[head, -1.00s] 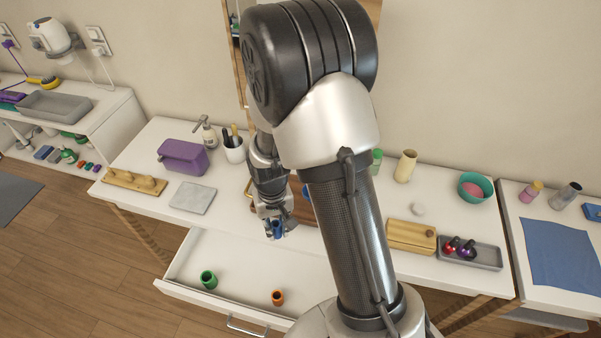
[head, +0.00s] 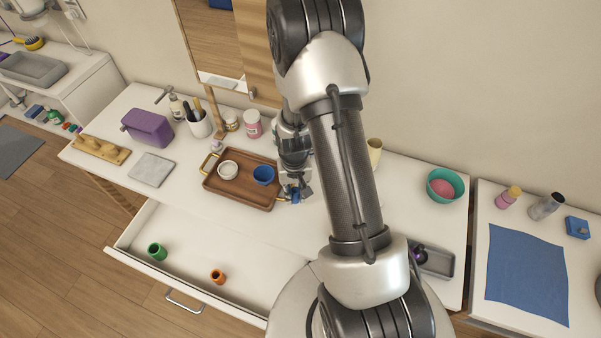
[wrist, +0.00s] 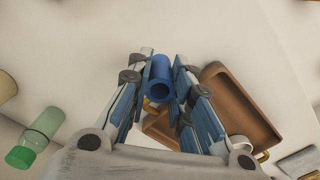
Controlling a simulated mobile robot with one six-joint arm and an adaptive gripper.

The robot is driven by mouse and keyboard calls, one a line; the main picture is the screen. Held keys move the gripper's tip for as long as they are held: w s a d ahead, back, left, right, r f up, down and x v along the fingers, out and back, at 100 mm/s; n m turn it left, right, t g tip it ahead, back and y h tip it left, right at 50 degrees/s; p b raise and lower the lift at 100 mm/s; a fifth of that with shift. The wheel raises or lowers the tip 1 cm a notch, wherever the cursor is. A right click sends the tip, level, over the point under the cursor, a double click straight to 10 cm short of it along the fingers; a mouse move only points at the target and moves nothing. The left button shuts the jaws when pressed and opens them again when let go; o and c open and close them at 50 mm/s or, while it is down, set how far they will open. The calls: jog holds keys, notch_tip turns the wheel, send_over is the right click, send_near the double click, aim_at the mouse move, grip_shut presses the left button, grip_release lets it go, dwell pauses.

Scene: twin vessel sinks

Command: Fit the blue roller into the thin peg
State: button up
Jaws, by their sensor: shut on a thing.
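My gripper (head: 296,194) is shut on the blue roller (wrist: 160,82), a hollow tube held between the two fingers in the wrist view. In the head view the blue roller (head: 295,196) shows small at the fingertips, just right of the wooden tray and above the counter. The wooden peg board (head: 98,151) lies at the left end of the counter, well away from my gripper. Several pegs stand on it, apparently bare. I cannot tell from here which peg is the thin one.
A brown tray (head: 226,189) holds a white cup (head: 228,170) and a blue cup (head: 264,175). Left of it are a grey tile (head: 152,169) and a purple box (head: 147,128). The open drawer (head: 190,247) holds a green roller (head: 157,252) and an orange roller (head: 217,276).

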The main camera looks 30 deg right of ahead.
jog(key=w+d, duration=0.3)
jog(key=d, duration=0.2)
jog(key=w+d+b, duration=0.1)
jog(key=w+d, duration=0.1)
jog(key=d, duration=0.1)
jog(key=shift+w, duration=0.3)
jog(key=shift+a+f+b, duration=0.1)
jog(key=shift+f+b, duration=0.55)
jog(key=shift+f, duration=1.1)
jog(key=shift+f, duration=0.15)
jog(key=o, duration=0.4)
jog(key=shift+o, duration=0.2)
